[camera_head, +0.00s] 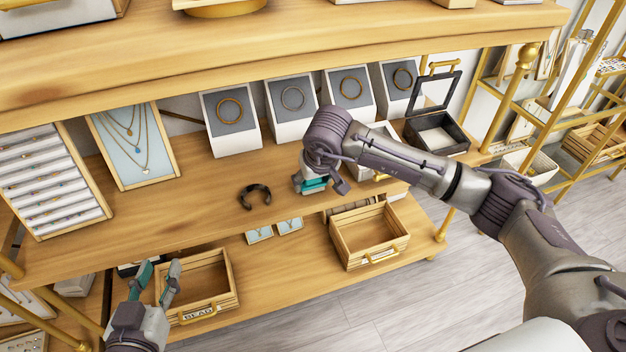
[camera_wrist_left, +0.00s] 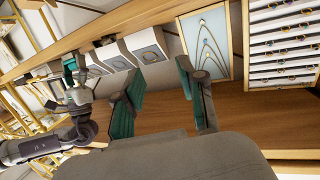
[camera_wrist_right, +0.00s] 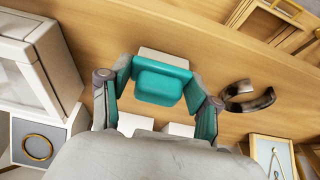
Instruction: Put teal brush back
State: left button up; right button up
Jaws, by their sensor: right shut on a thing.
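The teal brush (camera_wrist_right: 162,84) is a teal block with a pale part at its far side. It sits between the teal-padded fingers of my right gripper (camera_wrist_right: 160,104), which is shut on it. In the head view the brush (camera_head: 313,186) shows as a small teal patch under my right wrist, over the wooden shelf; most of it is hidden. I cannot tell whether it touches the shelf. My left gripper (camera_head: 156,278) is open and empty near the lower left wooden crate. Its spread fingers also show in the left wrist view (camera_wrist_left: 162,97).
A dark open bracelet (camera_head: 255,196) lies on the middle shelf (camera_head: 215,222). Bracelet display boxes (camera_head: 232,140), a necklace board (camera_head: 133,160) and a ring rack (camera_head: 50,180) line the back. Wooden crates (camera_head: 186,318) (camera_head: 345,262) sit on the lower shelf. An open black box (camera_head: 437,120) stands right.

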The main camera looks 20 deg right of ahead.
pick_arm(q)
jog(key=shift+r, duration=0.1)
pick_arm(e)
jog(key=shift+f, duration=0.15)
jog(key=o, duration=1)
pick_arm(q)
jog(key=shift+w+d+r+t, duration=0.1)
jog(key=shift+r+t, duration=0.2)
jog(key=shift+f, duration=0.1)
